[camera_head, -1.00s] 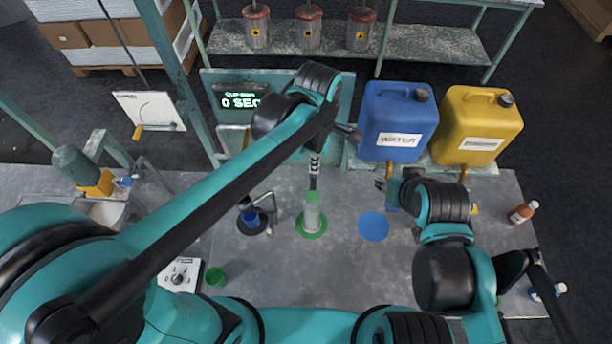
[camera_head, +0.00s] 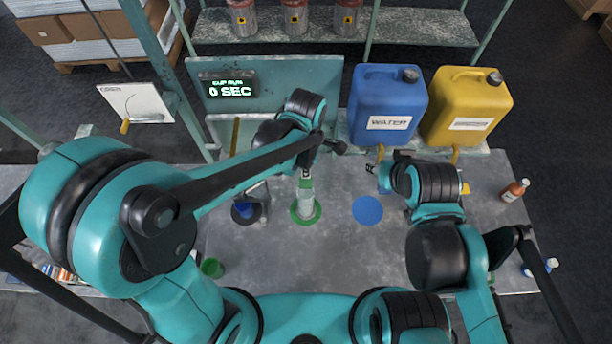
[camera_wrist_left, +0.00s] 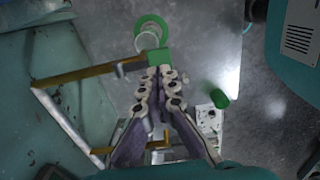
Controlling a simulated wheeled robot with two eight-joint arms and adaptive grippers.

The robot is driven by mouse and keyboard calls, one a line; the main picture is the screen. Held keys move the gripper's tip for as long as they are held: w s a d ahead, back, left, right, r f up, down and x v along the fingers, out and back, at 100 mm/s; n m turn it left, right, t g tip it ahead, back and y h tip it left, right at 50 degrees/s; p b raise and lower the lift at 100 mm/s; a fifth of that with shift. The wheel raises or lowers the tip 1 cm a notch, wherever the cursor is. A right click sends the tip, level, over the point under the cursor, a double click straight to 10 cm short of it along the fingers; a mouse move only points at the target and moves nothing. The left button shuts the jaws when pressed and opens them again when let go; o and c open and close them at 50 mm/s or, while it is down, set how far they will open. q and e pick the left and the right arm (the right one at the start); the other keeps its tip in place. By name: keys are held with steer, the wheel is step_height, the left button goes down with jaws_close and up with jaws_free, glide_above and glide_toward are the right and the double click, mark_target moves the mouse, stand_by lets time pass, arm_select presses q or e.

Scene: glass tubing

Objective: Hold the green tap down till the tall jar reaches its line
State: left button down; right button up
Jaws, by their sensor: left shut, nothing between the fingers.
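The tall jar (camera_head: 305,203) stands upright on a green ring (camera_head: 305,219); its round rim (camera_wrist_left: 147,41) shows in the left wrist view. Its level and line are too small to tell. The green tap (camera_wrist_left: 159,58) is a flat pad at the end of a yellow bar, beside the jar's rim in that view. My left gripper (camera_wrist_left: 160,73) is shut and empty, fingertips right at the pad's near edge; I cannot tell whether they touch it. In the head view the left gripper (camera_head: 306,173) points down above the jar. My right gripper (camera_head: 372,176) is by the water can's spout, its jaws unclear.
A display (camera_head: 229,90) reads 0 SEC. A blue water can (camera_head: 386,104) and yellow can (camera_head: 466,108) stand behind. A blue cup (camera_head: 246,212) is left of the jar, a green cup (camera_head: 212,268) nearer, a blue disc (camera_head: 368,210) right.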

mark_target(306, 182)
arm_select(q)
steer(key=shift+f, duration=1.95)
